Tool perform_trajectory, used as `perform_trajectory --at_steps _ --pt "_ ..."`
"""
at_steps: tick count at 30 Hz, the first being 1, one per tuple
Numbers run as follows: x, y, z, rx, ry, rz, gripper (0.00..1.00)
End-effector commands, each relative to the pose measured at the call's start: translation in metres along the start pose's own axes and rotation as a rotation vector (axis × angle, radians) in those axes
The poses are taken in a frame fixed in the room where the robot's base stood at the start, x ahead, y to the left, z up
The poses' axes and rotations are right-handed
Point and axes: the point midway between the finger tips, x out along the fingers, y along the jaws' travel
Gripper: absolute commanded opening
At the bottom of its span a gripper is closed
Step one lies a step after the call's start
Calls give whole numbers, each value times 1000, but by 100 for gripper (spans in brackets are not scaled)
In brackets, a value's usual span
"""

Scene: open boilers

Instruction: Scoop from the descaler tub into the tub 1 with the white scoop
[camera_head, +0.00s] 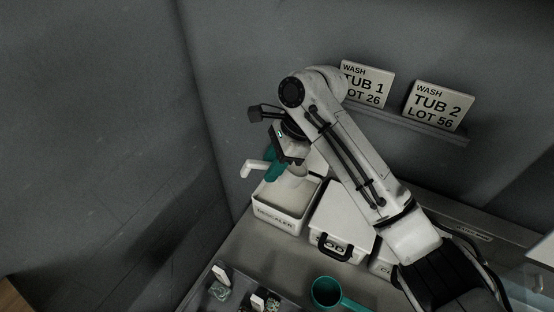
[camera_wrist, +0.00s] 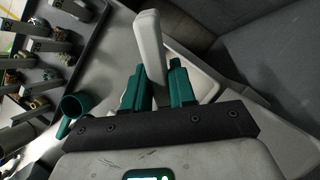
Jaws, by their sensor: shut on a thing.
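My gripper (camera_head: 276,165) with teal fingers is above the back left of the descaler tub (camera_head: 279,220), a white open box with pale contents. It is shut on the white scoop (camera_head: 254,170), whose pale end sticks out to the left. In the wrist view the white scoop (camera_wrist: 150,45) stands between the teal fingertips of my gripper (camera_wrist: 158,82). The scoop's bowl and any load in it cannot be made out. A sign reading "WASH TUB 1 LOT 26" (camera_head: 367,85) stands on the wall ledge. No tub 1 can be made out; my arm covers part of the area below.
A lidded white box (camera_head: 341,220) with a black handle stands right of the descaler tub. A teal scoop (camera_head: 326,291) lies at the front. Small racked samples (camera_head: 220,290) are at front left. A "TUB 2 LOT 56" sign (camera_head: 438,105) is on the ledge (camera_head: 420,127). Walls rise close behind and left.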

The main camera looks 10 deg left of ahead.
Motion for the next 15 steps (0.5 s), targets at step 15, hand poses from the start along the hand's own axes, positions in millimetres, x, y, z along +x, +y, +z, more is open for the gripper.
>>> perform_trajectory --at_steps 15 --pt "-2 0 34 -2 218 0 0"
